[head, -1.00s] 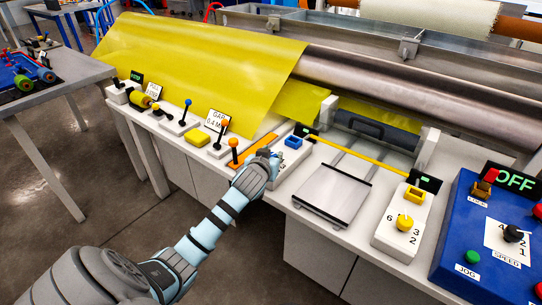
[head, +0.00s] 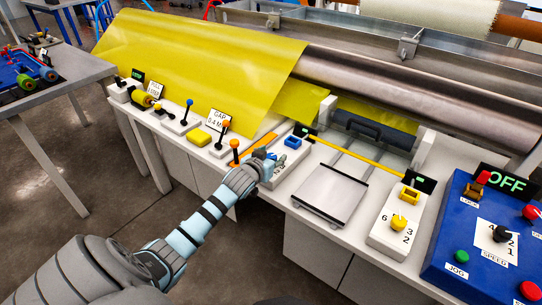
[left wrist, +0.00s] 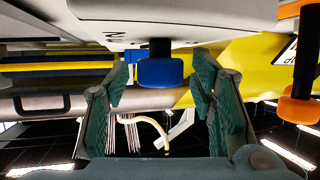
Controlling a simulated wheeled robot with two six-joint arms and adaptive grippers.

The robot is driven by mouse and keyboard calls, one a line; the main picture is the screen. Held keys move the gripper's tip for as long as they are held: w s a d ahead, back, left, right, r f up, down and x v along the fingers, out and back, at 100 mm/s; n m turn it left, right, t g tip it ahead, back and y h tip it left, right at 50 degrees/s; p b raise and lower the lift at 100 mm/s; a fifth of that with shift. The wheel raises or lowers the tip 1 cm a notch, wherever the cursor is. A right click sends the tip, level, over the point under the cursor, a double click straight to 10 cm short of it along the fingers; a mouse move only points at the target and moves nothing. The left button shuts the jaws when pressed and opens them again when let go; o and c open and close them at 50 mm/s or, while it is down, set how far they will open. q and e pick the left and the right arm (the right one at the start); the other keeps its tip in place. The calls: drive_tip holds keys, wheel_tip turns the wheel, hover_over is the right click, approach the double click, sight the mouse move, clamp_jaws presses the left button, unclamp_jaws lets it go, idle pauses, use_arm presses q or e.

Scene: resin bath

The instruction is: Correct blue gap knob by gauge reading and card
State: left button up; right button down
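The blue gap knob (left wrist: 160,72) shows in the left wrist view on a black stem on a white box (left wrist: 180,12). My left gripper (left wrist: 160,92) is open, with a green-padded finger on each side of the knob and gaps between.
A yellow knob (head: 399,222) on a white box stands to the right, near a grey plate (head: 331,194). An orange-topped lever (head: 234,147) is just left of my gripper. A blue control panel (head: 470,235) is at far right. Yellow sheet and steel rollers lie behind.

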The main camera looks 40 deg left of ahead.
use_arm(q)
drive_tip(key=shift+s, duration=0.15)
drive_tip(key=v, duration=1.1)
drive_tip(key=shift+s+d+r, duration=0.15)
drive_tip(key=shift+s+r, duration=0.05)
drive_tip(key=shift+s, duration=0.05)
use_arm(e)
drive_tip(key=shift+d, duration=0.2)
